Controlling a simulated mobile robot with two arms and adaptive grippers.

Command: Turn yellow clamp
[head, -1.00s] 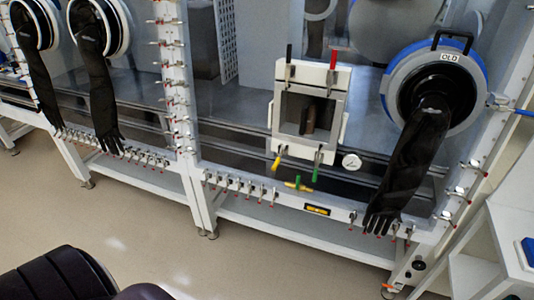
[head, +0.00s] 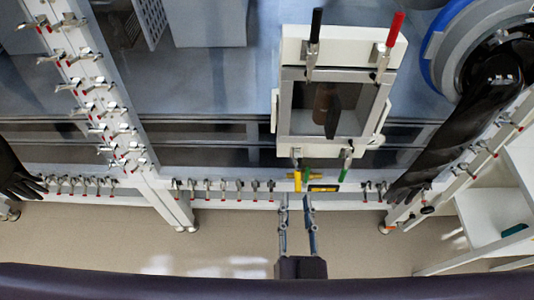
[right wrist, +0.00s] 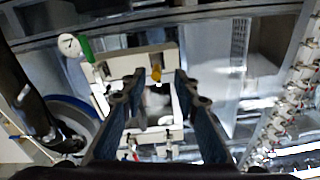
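The yellow clamp (head: 297,180) is at the lower left corner of the white-framed hatch (head: 291,140) in the head view, its handle hanging downward. In the right wrist view the yellow clamp (right wrist: 156,74) shows between my fingers, farther off. My right gripper (head: 296,198) comes up from below in the head view, just under the yellow handle in the picture. Its two fingers are apart with nothing held; whether either touches the handle cannot be told. In the right wrist view my right gripper (right wrist: 155,90) is also open. My left gripper is not in view.
A green clamp (head: 344,174) is at the hatch's lower right corner; black (head: 316,25) and red (head: 395,28) clamps are on top. A black glove (head: 440,140) hangs at right.

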